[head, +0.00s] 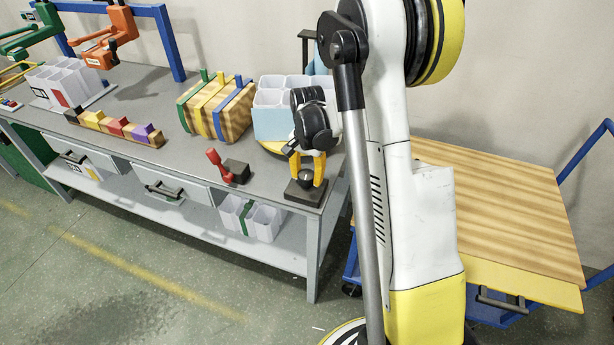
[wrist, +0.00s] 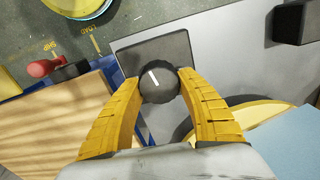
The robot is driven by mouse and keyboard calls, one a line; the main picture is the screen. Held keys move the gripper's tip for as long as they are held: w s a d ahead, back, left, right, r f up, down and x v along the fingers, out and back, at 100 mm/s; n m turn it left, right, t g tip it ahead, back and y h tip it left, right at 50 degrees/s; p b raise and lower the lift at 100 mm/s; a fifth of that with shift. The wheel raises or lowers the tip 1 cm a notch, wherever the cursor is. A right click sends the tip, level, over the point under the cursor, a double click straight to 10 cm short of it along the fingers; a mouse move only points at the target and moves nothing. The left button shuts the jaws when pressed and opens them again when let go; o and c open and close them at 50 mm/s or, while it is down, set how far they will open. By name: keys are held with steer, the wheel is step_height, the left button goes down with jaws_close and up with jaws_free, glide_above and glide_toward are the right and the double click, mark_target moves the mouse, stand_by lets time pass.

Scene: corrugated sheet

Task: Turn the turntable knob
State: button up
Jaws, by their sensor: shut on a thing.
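The turntable knob (wrist: 158,80) is a dark round knob with a white line on top, in the middle of the wrist view. It sits on a dark square base (head: 303,194) near the front right corner of the grey workbench in the head view. My gripper (head: 307,178) points down over this base. In the wrist view its two yellow fingers (wrist: 158,84) are shut on the knob, one on each side. The white line tilts up to the left in that view. In the head view the fingers hide part of the knob.
A red-handled lever on a dark block (head: 232,166) stands left of the knob. White bins (head: 275,122) stand behind it, with a yellow disc partly hidden beside them. A striped wooden block (head: 218,105) lies further left. A wood-topped cart (head: 500,200) stands to the right.

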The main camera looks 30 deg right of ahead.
mark_target(308, 173)
steer(key=shift+m, duration=0.5)
steer(key=o, duration=1.2)
steer(key=shift+c, duration=0.2)
step_height(308, 173, up, 12)
